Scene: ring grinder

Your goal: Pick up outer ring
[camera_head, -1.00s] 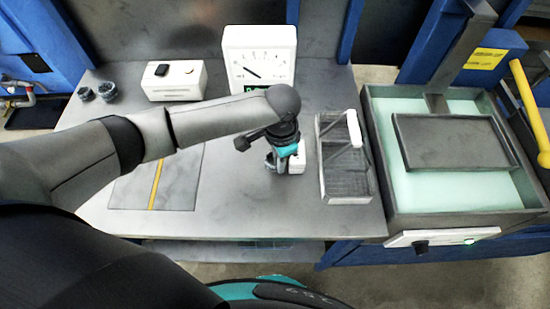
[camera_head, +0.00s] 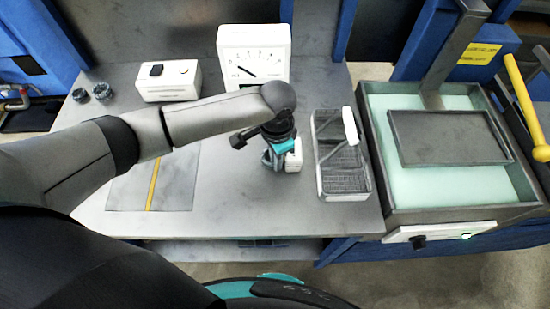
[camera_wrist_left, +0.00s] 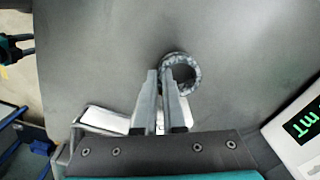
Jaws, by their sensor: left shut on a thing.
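My left gripper (camera_wrist_left: 161,74) points down at the worktable, its narrow fingers close together on the near wall of a grey, mottled ring (camera_wrist_left: 190,82). One finger looks to be outside the ring and one at its opening. The ring appears round and hollow, with the grey tabletop visible through it. In the head view my left gripper (camera_head: 273,162) stands low over the middle of the table and mostly hides the ring. I cannot tell whether the ring touches the table. A black and teal forked part at the left wrist view's edge may be my right gripper.
A white block (camera_head: 294,158) stands close to the right of my left gripper. A wire basket (camera_head: 342,183) lies farther right. Two dark ring-like parts (camera_head: 103,91) lie back left.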

